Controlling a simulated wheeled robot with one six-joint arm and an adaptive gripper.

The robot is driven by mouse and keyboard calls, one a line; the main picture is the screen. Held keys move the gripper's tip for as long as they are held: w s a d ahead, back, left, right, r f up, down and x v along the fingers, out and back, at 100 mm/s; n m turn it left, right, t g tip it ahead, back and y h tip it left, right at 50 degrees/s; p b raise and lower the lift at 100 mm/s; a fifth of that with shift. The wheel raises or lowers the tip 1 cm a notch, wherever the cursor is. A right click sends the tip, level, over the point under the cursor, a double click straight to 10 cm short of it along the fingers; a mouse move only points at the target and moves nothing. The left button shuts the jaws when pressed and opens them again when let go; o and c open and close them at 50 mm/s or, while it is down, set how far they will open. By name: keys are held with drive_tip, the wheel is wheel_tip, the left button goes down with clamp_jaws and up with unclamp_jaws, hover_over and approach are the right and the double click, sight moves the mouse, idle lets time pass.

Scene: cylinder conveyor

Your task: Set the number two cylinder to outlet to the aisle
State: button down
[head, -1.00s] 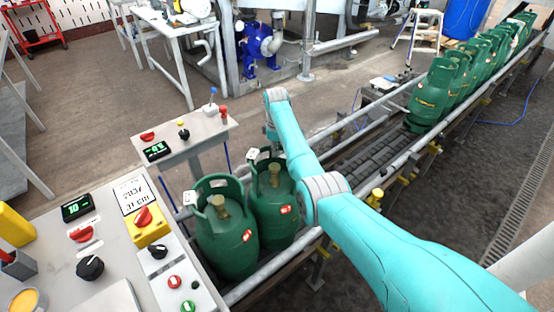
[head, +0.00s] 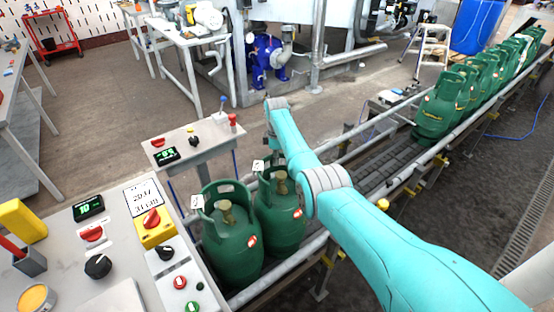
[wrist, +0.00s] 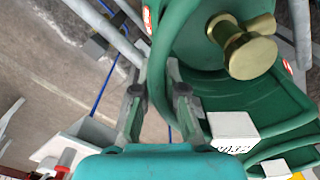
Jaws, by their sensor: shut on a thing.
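Two green gas cylinders stand upright side by side on the conveyor: a nearer one (head: 232,243) and a farther one (head: 279,217). Each has a collar with a white tag and a brass valve. My teal arm reaches over the conveyor beside the farther cylinder; its gripper is hidden in the head view. In the wrist view my gripper (wrist: 158,75) is shut on the edge of a green collar (wrist: 193,85), with the brass valve (wrist: 245,50) beyond. It appears to be the farther cylinder's collar. I cannot read which cylinder is number two.
A control panel (head: 121,272) with knobs, buttons and a display stands at front left. A smaller panel (head: 205,135) with a blue-topped lever stands behind the cylinders. More green cylinders (head: 440,108) line the conveyor at the back right. The conveyor rollers (head: 385,160) between are bare.

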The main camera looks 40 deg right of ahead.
drive_tip(key=shift+w+r, duration=0.2)
drive_tip(key=c, duration=1.3)
unclamp_jaws()
drive_tip(key=shift+a, duration=0.1)
drive_tip(key=shift+o, duration=0.2)
drive_tip(key=shift+f, duration=0.1)
wheel_tip(320, 180, up, 12)
